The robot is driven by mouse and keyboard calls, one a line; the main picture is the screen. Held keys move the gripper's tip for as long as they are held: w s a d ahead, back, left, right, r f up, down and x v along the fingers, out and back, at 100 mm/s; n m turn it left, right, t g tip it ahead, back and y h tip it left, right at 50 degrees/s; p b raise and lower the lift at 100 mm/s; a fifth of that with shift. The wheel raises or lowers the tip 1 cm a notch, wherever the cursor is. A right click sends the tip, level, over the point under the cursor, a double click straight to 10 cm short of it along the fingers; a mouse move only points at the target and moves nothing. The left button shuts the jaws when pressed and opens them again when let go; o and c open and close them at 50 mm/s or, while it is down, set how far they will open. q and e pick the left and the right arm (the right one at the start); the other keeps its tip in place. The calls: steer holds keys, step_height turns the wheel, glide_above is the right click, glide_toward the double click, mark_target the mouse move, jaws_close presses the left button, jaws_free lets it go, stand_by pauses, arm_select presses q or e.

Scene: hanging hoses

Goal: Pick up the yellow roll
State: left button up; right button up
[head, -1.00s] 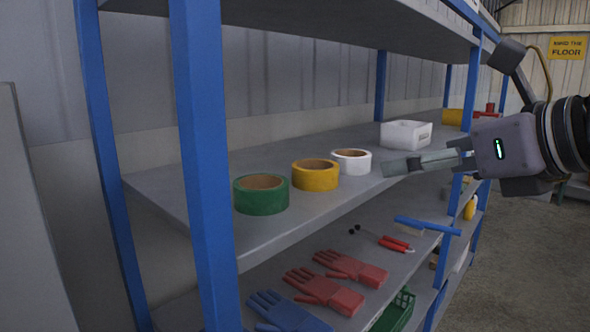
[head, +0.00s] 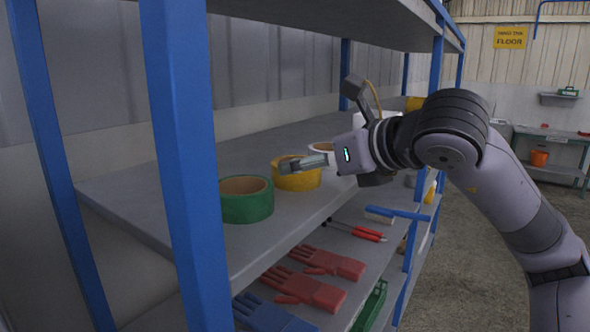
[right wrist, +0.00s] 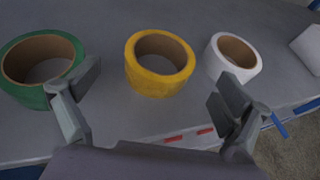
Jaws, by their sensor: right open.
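The yellow roll (head: 297,177) lies flat on the middle shelf, between a green roll (head: 247,203) and a white roll (head: 322,148). In the right wrist view, the yellow roll (right wrist: 160,64) is ahead of my right gripper (right wrist: 158,100), roughly centred between its spread fingers, with nothing held. In the head view, my right gripper (head: 300,163) overlaps the yellow roll and hides part of it. Contact with the roll is not visible. The left gripper is not in view.
The green roll (right wrist: 42,68) is close to the left finger and the white roll (right wrist: 233,57) is beyond the right finger. A blue shelf post (head: 185,150) stands at the left. Gloves (head: 305,290) and tools (head: 357,230) lie on the lower shelf.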

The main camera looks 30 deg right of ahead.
steer(key=shift+w+f, duration=0.15)
steer(key=shift+w, duration=0.25)
steer(key=p+x, duration=0.2)
steer(key=x, duration=0.2)
steer(key=shift+w+f, duration=0.1)
steer(key=shift+w, duration=0.1)
steer(key=shift+w+f, duration=0.15)
steer(key=shift+w, duration=0.1)
arm_select(q)
steer(key=shift+w+r, duration=0.3)
steer(key=shift+r, duration=0.3)
steer(key=shift+w+r, duration=0.25)
steer(key=shift+r, duration=0.3)
arm_select(e)
steer(key=shift+s, duration=0.1)
steer(key=shift+c, duration=0.3)
steer(key=shift+c, duration=0.6)
arm_select(q)
steer(key=shift+s+a, duration=0.1)
arm_select(e)
steer(key=c, duration=1.1)
